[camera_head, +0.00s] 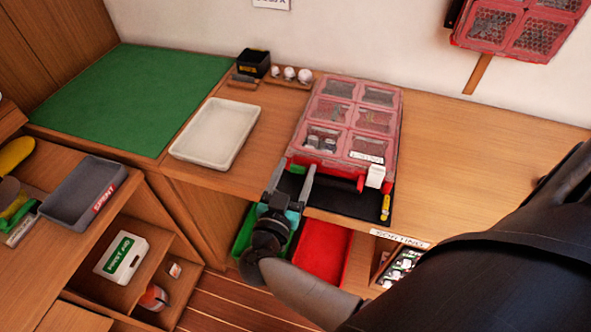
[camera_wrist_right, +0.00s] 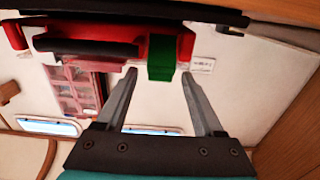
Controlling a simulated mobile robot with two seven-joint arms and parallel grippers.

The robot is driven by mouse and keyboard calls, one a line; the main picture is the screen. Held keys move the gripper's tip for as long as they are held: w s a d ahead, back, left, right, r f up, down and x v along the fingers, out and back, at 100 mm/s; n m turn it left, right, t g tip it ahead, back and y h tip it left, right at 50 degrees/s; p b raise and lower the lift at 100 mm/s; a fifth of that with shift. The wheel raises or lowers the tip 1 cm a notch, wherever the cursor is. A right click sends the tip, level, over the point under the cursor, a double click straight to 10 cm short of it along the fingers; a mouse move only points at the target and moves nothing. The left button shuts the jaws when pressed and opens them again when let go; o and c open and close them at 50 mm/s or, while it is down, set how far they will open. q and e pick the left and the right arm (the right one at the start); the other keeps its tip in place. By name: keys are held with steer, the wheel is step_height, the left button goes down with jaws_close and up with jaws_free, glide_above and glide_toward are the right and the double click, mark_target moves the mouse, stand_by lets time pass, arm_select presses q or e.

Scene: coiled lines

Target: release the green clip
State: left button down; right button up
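The red case (camera_head: 303,146) with clear lid windows lies on a black mat on the counter, lid down. The green clip (camera_head: 298,168) sits at the left of its front edge. A white clip (camera_head: 375,176) sits at the right of that edge. My right gripper (camera_head: 294,174) is open at the front edge, fingers on either side of the green clip. In the right wrist view the green clip (camera_wrist_right: 162,58) shows between and just beyond the fingertips (camera_wrist_right: 158,73), with gaps on both sides. My left gripper is not in view.
A white tray (camera_head: 177,151) and a green mat (camera_head: 125,92) lie left of the case. Green and red bins (camera_head: 322,254) are below the counter edge. A yellow object (camera_head: 386,207) lies on the black mat's right. The counter right of the case is clear.

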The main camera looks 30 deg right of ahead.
jaws_close()
stand_by(0.3)
steer(key=shift+f, duration=0.1)
steer(key=shift+s+a+f+h+b, duration=0.1)
steer(key=shift+f+h+b, duration=0.15)
steer(key=shift+h+b, duration=0.1)
steer(key=shift+a+f+t+h+b, duration=0.1)
steer(key=shift+t+h+b, duration=0.2)
steer(key=shift+t, duration=0.2)
steer(key=shift+o, duration=0.5)
jaws_free()
